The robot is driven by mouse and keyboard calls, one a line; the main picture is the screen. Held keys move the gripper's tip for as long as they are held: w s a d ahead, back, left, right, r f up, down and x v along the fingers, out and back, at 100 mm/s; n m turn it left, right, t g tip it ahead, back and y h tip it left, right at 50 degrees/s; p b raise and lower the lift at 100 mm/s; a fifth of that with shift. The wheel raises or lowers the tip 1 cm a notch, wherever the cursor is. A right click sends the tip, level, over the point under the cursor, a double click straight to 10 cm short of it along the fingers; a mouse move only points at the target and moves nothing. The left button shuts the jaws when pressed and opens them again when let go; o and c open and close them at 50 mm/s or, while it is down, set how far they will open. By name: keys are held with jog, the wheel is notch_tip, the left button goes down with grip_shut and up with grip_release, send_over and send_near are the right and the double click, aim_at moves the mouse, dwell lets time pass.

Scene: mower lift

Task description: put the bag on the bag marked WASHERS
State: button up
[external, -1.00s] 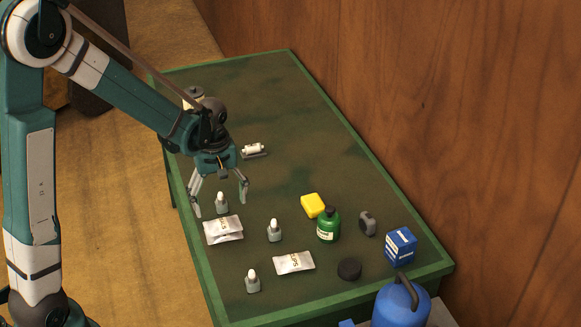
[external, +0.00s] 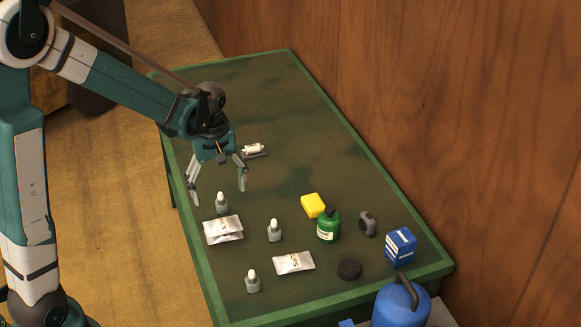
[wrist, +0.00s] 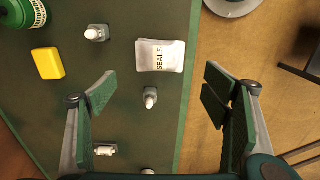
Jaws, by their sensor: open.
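A silver bag (external: 223,229) lies near the bench's left edge. It reads SEALS in the wrist view (wrist: 160,55). A second edge shows under it, but I cannot tell whether that is another bag or a fold. Another silver bag (external: 293,263) lies apart, nearer the front; its print is too small to read, and I see no label that clearly reads WASHERS. My gripper (external: 218,192) is open and empty above the bench, behind the SEALS bag. In the wrist view, its fingers (wrist: 160,91) are spread wide, with the bag beyond them.
A yellow block (external: 313,205), green bottle (external: 328,227), black disc (external: 349,269) and blue box (external: 401,246) are to the right. The bench's back is mostly clear.

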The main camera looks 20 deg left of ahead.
jog(key=shift+r, duration=0.1)
jog(key=s+a+r+m+t, duration=0.3)
jog(key=s+a+r+m, duration=0.1)
jog(key=s+r, duration=0.4)
jog(key=s+a+r+m+t, duration=0.4)
jog(key=s+r, duration=0.4)
jog(key=s, duration=0.5)
jog(key=shift+s+a+r+m, duration=0.3)
jog(key=shift+a+r+m, duration=0.1)
jog(key=shift+m, duration=0.1)
